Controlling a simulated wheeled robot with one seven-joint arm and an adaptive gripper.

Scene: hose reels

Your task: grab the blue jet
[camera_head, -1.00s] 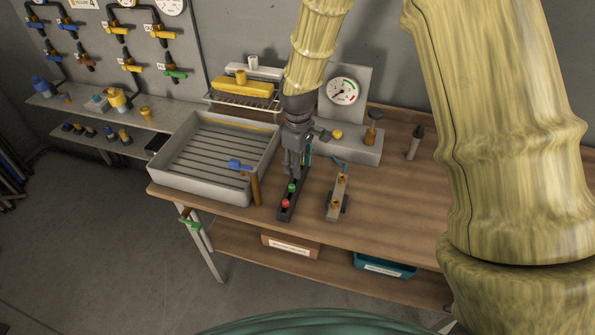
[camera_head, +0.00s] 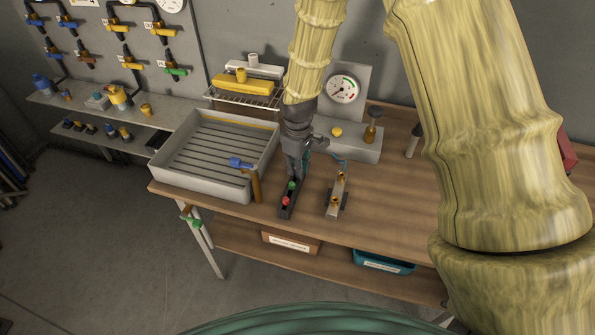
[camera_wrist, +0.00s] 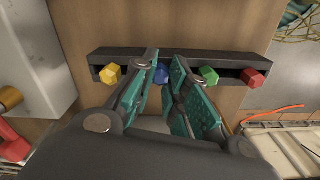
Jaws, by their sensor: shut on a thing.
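The blue jet (camera_wrist: 161,73) stands in a dark rack (camera_wrist: 130,54), between a yellow jet (camera_wrist: 110,74) and a green jet (camera_wrist: 208,76). A red jet (camera_wrist: 253,78) is at the rack's right end. My gripper (camera_wrist: 163,66) has its teal-padded fingers on either side of the blue jet and is shut on it, still at the rack. In the head view my gripper (camera_head: 296,176) points down over the far part of the rack (camera_head: 286,213) and hides the blue and yellow jets there.
A grey ribbed tray (camera_head: 165,178) with a blue-handled valve (camera_head: 240,163) at its corner stands left of the rack. A small metal block with brass fittings (camera_head: 337,195) lies to the right. A gauge unit (camera_head: 343,90) stands behind. The front bench top is clear.

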